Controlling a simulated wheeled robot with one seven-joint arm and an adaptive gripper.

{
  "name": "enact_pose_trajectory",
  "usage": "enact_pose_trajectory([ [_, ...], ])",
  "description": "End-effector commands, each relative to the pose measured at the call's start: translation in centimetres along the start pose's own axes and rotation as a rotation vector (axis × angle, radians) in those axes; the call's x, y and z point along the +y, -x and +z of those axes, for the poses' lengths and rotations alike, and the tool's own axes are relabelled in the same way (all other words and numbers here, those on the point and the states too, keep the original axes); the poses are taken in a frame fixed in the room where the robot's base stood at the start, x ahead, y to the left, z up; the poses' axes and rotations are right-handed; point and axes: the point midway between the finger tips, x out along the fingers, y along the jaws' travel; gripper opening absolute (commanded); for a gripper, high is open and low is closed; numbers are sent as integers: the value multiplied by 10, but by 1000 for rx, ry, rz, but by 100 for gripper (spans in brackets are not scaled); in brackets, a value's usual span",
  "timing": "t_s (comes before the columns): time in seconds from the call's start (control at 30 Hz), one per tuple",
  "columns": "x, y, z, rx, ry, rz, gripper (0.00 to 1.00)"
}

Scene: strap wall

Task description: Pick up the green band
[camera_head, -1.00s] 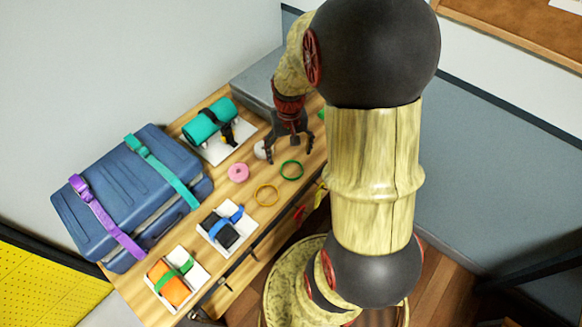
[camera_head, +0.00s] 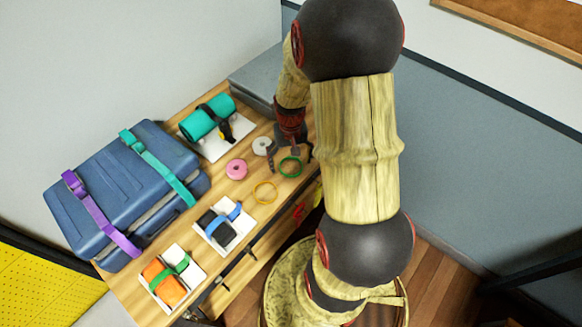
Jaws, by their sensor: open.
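The green band (camera_head: 281,171) is a thin ring lying flat on the wooden table (camera_head: 222,262), near its front edge. My gripper (camera_head: 290,155) is open and empty, pointing down just behind and above the band. One dark finger is seen on the left and another on the right of the band's far side. I cannot tell whether the fingers touch the table or the band.
A yellow band (camera_head: 264,193), a pink roll (camera_head: 237,169) and a white roll (camera_head: 262,146) lie close by. A blue strapped case (camera_head: 112,185), a teal roll on a white stand (camera_head: 205,118), and white trays with blue (camera_head: 228,229) and orange (camera_head: 165,287) items fill the rest.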

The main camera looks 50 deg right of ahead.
Motion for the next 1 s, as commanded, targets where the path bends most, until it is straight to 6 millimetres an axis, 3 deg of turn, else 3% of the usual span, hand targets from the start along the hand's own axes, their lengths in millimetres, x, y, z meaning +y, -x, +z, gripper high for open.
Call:
enact_pose_trajectory([
  [0.53,0,0,0,0,0,0,52],
  [1.0,0,11,0,1,0,0,51],
])
